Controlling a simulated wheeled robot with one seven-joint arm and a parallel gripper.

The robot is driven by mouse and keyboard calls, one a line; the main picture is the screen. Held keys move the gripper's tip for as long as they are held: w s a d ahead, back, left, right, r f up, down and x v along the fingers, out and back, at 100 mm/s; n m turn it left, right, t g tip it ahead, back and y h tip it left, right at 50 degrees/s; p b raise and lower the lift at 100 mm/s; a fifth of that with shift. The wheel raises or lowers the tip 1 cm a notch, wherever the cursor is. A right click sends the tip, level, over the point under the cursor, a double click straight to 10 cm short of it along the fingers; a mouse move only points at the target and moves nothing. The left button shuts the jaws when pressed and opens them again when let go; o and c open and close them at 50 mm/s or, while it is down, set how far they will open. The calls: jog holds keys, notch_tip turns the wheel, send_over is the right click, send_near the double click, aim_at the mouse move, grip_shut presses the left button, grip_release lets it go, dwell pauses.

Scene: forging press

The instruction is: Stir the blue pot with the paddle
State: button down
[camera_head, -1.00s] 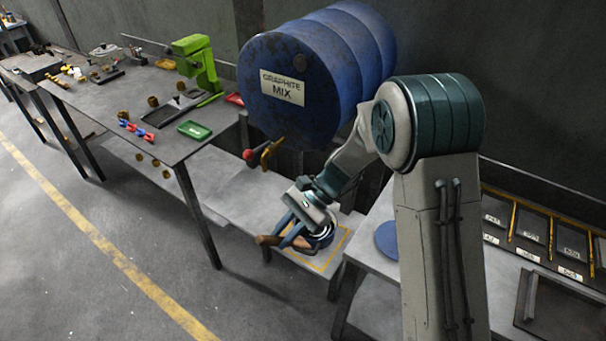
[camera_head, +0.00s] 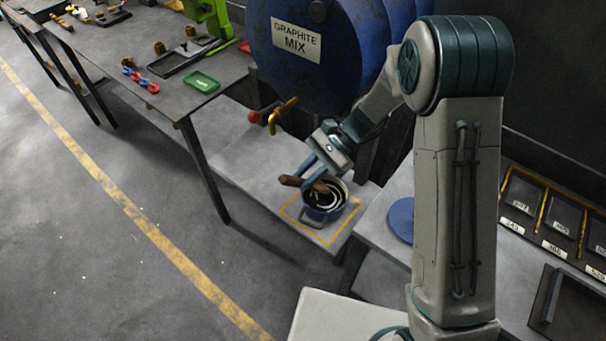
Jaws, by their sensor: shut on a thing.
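The blue pot (camera_head: 322,215) stands on a low grey bench, inside a yellow outlined square (camera_head: 298,203). Its dark contents show pale curved streaks. My gripper (camera_head: 311,178) is at the pot's back left rim, shut on the brown handle of the paddle (camera_head: 291,181). The handle lies at a slant above the pot's opening. The paddle's lower end is hidden, so I cannot tell how deep it sits in the contents.
A blue drum labelled GRAPHITE MIX (camera_head: 298,70) with a brass tap (camera_head: 284,112) and red knob (camera_head: 254,117) is behind the pot. A blue disc (camera_head: 401,220) lies on the right table. A green tray (camera_head: 201,82) is on the left table. The left floor is clear.

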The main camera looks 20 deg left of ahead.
jog(key=f+b, duration=0.1)
jog(key=f, duration=0.2)
jog(key=shift+w+d+b, duration=0.1)
jog(key=shift+w+b, duration=0.2)
jog(key=shift+b, duration=0.05)
notch_tip(320, 180, down, 4)
jog(key=b, duration=0.2)
jog(key=shift+b, duration=0.4)
